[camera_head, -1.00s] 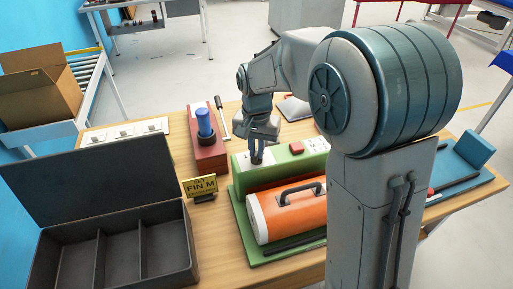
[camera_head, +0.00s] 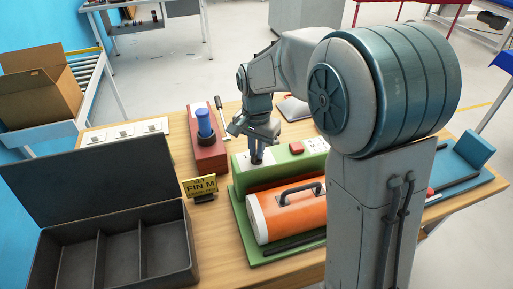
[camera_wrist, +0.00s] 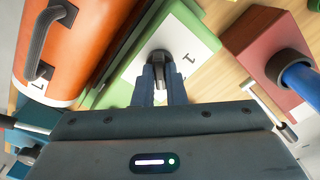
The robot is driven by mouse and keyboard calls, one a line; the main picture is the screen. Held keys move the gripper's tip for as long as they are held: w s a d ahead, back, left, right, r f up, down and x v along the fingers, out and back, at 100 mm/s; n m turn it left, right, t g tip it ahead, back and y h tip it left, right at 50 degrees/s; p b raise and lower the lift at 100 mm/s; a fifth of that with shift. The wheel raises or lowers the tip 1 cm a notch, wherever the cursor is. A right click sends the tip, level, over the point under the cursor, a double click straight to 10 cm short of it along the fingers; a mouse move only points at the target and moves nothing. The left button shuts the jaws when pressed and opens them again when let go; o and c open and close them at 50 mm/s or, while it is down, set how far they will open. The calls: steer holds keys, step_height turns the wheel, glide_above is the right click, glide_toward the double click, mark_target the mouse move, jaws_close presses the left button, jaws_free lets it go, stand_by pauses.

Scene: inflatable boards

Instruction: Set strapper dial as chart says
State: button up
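The strapper is a green machine (camera_head: 283,172) on the wooden table, with a white label plate under a dark dial (camera_head: 256,159) on its top left. My gripper (camera_head: 257,151) points down over this dial. In the wrist view the dial (camera_wrist: 159,57) sits between my fingertips (camera_wrist: 161,82), which look closed on it. A numeral, apparently 1, shows on the white plate (camera_wrist: 187,57) beside it; the other marks are hidden or too small. A yellow card (camera_head: 200,187) reads "FIN M", with smaller lines I cannot read.
An orange cylinder with a black handle (camera_head: 283,212) lies in front of the strapper. A red block with a blue post (camera_head: 207,147) stands to the left. An open dark box with compartments (camera_head: 117,245) fills the front left. A white switch strip (camera_head: 123,131) lies behind it.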

steer(key=o, duration=0.4)
steer(key=shift+r, duration=0.15)
step_height(320, 180, up, 14)
steer(key=shift+f, duration=0.15)
steer(key=s+d+f+n+t, duration=0.1)
steer(key=s+d+f+n, duration=0.1)
steer(key=s, duration=0.4)
steer(key=s+d+f+n+t, duration=0.1)
steer(key=s+d+f+n, duration=0.1)
steer(key=s+d+f, duration=0.2)
steer(key=s+d+f+n+t, duration=0.1)
steer(key=s+d+f+n, duration=0.1)
steer(key=s+d, duration=0.5)
steer(key=shift+s+d+f, duration=0.2)
steer(key=shift+s+f, duration=0.2)
steer(key=shift+s, duration=0.15)
steer(key=shift+s+d+f, duration=0.2)
steer(key=shift+s+f, duration=0.15)
steer(key=shift+s, duration=0.2)
